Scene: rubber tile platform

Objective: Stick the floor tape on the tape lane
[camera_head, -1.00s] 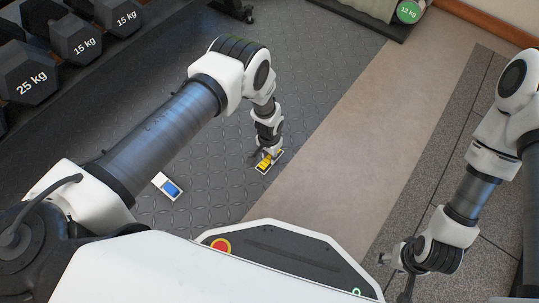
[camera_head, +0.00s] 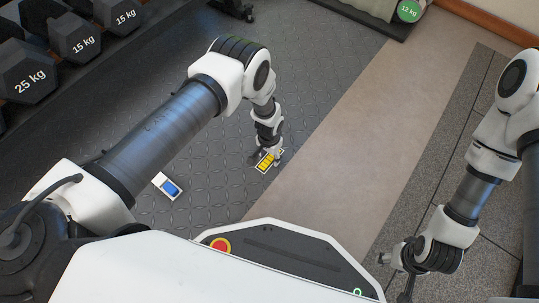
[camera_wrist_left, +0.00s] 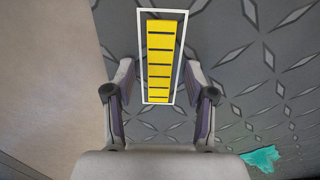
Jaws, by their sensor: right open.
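The floor tape (camera_wrist_left: 160,62) is a yellow strip with black bars. It lies flat inside the white outline of the tape lane (camera_wrist_left: 141,30), lengthwise along it, with a margin on each side. In the head view, the tape (camera_head: 265,165) is on the dark floor near the beige strip, partly covered by my gripper. My left gripper (camera_wrist_left: 158,78) is open, pointing down, its fingers apart on either side of the outline, with nothing held. It also shows in the head view (camera_head: 268,152). My right gripper (camera_head: 404,284) is open and empty, low at the right, partly cut off.
A white-edged pad with a blue piece (camera_head: 168,186) lies on the floor to the left. A teal patch (camera_wrist_left: 261,157) shows in the left wrist view. Dumbbells (camera_head: 70,38) fill the upper left. The beige strip (camera_head: 340,130) is clear.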

